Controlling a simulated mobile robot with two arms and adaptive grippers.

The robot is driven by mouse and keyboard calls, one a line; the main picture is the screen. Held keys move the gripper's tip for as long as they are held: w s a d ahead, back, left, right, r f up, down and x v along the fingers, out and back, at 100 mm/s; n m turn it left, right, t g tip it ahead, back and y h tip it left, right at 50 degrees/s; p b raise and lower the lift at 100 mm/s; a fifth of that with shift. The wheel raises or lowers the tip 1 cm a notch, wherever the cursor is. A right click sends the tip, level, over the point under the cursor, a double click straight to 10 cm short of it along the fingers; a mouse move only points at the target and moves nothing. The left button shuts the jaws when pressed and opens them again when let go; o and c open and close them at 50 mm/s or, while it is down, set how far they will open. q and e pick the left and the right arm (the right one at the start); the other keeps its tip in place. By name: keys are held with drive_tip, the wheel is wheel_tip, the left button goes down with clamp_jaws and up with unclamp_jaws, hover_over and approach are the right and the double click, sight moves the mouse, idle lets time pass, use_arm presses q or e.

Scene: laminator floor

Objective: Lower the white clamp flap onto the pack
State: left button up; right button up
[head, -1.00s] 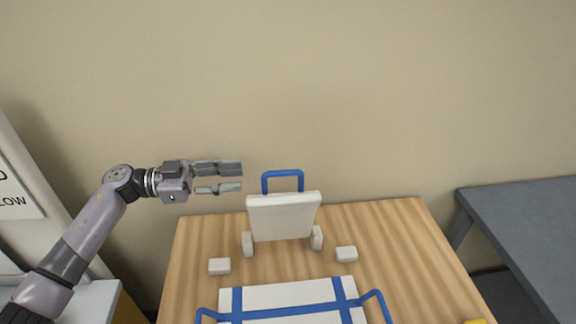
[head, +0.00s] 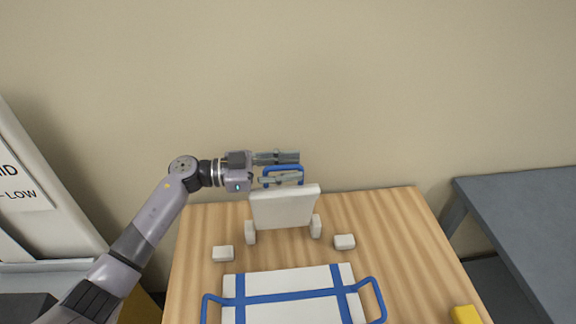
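The white clamp flap (head: 284,208) stands raised, tilted slightly back, between two white hinge posts at the back of the wooden table. A blue handle (head: 298,170) sits on its top edge. My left gripper (head: 288,168) is at the handle, its fingers pointing right, one above and one below the handle's top bar in the picture. A gap shows between the fingers; I cannot tell whether they touch the handle. The pack (head: 292,283), white with blue straps and a blue side handle at each end, lies flat in front of the flap. My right gripper is not in view.
Small white blocks lie left (head: 222,254) and right (head: 344,242) between flap and pack. A yellow object (head: 466,314) is at the table's front right. A grey table (head: 520,225) stands to the right. A white panel with lettering (head: 25,185) is at the left. The wall is behind.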

use_arm(q)
drive_tip(key=shift+c, duration=0.5)
clamp_jaws()
